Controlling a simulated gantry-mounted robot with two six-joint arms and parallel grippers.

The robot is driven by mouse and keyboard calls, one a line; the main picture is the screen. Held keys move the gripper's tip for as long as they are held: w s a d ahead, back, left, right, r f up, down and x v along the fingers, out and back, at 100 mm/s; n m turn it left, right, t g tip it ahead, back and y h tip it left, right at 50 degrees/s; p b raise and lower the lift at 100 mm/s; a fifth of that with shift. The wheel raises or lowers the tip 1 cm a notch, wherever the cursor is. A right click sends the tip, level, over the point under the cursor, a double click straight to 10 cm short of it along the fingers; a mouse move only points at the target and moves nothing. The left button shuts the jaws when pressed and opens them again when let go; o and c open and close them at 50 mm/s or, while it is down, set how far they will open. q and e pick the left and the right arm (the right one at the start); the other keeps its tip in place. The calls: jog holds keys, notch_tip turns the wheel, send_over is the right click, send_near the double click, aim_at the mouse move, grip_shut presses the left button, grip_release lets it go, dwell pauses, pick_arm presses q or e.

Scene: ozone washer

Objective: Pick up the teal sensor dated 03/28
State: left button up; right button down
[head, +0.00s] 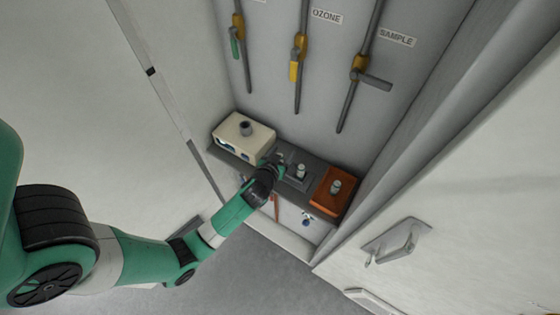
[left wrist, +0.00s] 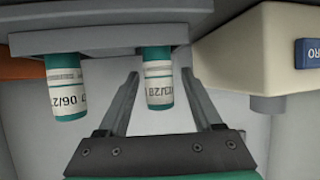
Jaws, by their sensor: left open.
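The teal sensor dated 03/28 (left wrist: 158,85) has a white label with a teal band at its end. It shows in the left wrist view against the grey holder (left wrist: 110,40), which appears inverted there. My left gripper (left wrist: 160,74) is open, with one finger on each side of this sensor and a visible gap to both. A second teal sensor, its label partly readable as 06/2 (left wrist: 66,90), stands beside it, outside the fingers. In the head view my left gripper (head: 279,162) is at the holder and largely hides the dated sensor. My right gripper is in neither view.
A cream box (head: 243,137) stands left of the holder. An orange tray (head: 322,200) with a small cylinder (head: 336,186) is at the right. A cabinet wall (head: 400,150) bounds the right side.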

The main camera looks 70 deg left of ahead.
pick_arm(q)
jog(key=shift+w+a+f, duration=0.1)
jog(key=shift+a+f, duration=0.05)
jog(key=shift+a, duration=0.05)
grip_shut()
dwell(0.4)
jog(key=shift+r+p, duration=0.3)
jog(key=shift+r, duration=0.35)
jog(key=s+d+r+p, duration=0.9)
jog(key=s+r+p, duration=0.1)
jog(key=r, duration=0.1)
jog(key=shift+s+r+p, duration=0.3)
jog(key=shift+s+r, duration=0.1)
